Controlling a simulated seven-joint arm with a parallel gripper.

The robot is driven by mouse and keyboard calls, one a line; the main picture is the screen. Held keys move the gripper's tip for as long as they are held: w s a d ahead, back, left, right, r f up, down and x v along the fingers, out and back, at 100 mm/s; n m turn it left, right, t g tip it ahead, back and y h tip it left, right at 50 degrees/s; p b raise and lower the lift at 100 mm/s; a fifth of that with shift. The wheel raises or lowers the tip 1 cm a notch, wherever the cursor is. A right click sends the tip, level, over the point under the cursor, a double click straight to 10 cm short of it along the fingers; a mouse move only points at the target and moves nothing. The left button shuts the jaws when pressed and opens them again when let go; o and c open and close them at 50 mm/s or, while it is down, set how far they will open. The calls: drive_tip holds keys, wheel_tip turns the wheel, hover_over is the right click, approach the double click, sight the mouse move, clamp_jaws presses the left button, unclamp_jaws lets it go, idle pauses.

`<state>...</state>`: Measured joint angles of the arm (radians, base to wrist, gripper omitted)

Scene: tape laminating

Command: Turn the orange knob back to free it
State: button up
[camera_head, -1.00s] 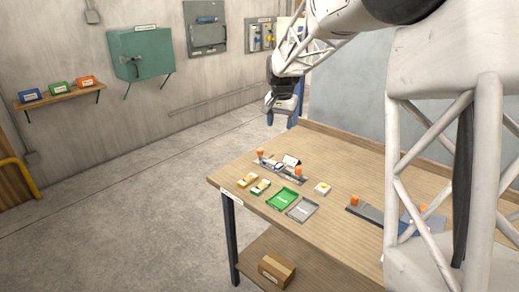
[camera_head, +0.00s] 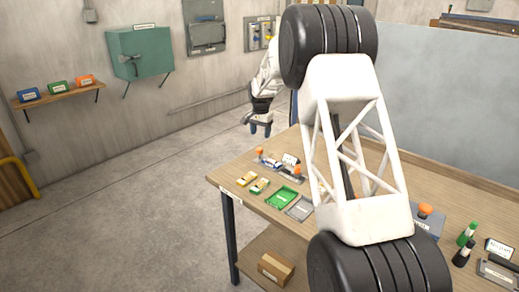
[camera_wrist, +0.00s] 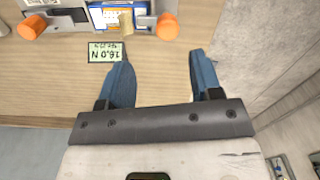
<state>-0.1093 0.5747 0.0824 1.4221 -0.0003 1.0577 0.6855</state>
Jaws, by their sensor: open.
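My gripper (camera_head: 261,129) is open and empty, in the air past the table's far left edge in the head view. In the wrist view its two blue fingers (camera_wrist: 163,72) stand apart with nothing between them. A grey fixture carries an orange knob (camera_head: 259,151) at its left end and another orange knob (camera_head: 297,169) at its right end. In the wrist view one orange knob (camera_wrist: 30,26) is at the top left and another orange knob (camera_wrist: 167,27) is ahead of the fingers, apart from them. A third orange knob (camera_head: 425,211) is on a blue-grey device at right.
Yellow and green pieces, a green tray (camera_head: 282,198) and a grey tray (camera_head: 300,209) are on the wooden table (camera_head: 232,177). My arm hides the table's middle. Green and black bottles stand at right.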

sight(259, 148)
drive_tip(key=shift+w+a+f, duration=0.2)
drive_tip(key=shift+w+f, duration=0.4)
drive_tip(key=shift+f, duration=0.05)
drive_tip(key=shift+f, duration=0.1)
drive_tip(key=shift+f, duration=3.75)
drive_tip(key=c, duration=0.9)
